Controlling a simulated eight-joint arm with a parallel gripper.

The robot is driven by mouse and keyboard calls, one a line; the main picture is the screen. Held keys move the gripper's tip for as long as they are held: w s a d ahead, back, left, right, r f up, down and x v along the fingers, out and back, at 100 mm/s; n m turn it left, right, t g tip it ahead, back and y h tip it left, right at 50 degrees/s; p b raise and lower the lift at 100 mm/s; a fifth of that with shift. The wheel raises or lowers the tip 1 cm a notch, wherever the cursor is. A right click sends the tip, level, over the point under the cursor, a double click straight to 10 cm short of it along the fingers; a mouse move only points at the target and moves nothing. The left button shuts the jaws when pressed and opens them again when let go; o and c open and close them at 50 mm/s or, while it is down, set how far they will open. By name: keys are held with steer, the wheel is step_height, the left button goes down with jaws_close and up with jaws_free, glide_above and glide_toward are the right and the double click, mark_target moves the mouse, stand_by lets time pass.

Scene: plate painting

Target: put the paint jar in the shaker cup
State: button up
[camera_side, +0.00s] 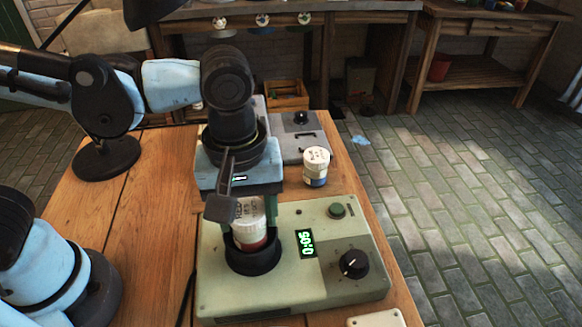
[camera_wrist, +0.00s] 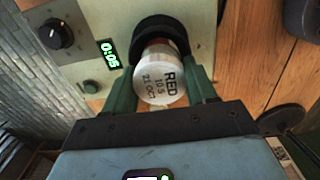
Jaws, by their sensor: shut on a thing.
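A white-lidded paint jar (camera_wrist: 160,84) has a lid marked "RED" and a label with "10 S" and "21 OCT". In the side view the jar (camera_side: 250,228) shows a red band low on its side. Its lower end is at the mouth of the black shaker cup (camera_side: 253,259) on the green machine; how deep it sits in the cup is hidden. The cup also shows in the wrist view (camera_wrist: 162,30). My gripper (camera_wrist: 160,88) is shut on the jar, with a green finger on either side. In the side view my gripper (camera_side: 252,212) is above the cup.
The green shaker machine (camera_side: 290,278) has a display reading 0:05, a black knob (camera_side: 353,264) and a green button (camera_side: 337,210). A second white-lidded jar with a blue band (camera_side: 316,166) stands behind it, beside a grey device (camera_side: 300,137). Bare wooden table (camera_side: 150,200) lies to the left.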

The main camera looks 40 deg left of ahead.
mark_target(246, 209)
steer(key=shift+f, duration=0.65)
steer(key=shift+f, duration=0.2)
steer(key=o, duration=1.1)
steer(key=shift+r, duration=0.1)
step_height(246, 209, up, 12)
steer(key=w+a+f+m+t, duration=0.2)
steer(key=a+f+m+t, duration=0.1)
steer(key=a, duration=0.6)
steer(key=w+a+f+m+t, duration=0.3)
steer(key=a+f+m+t, duration=0.1)
steer(key=a, duration=0.6)
steer(key=shift+w+a+f+m, duration=0.15)
steer(key=shift+a+f+m, duration=0.05)
steer(key=shift+f+m, duration=0.75)
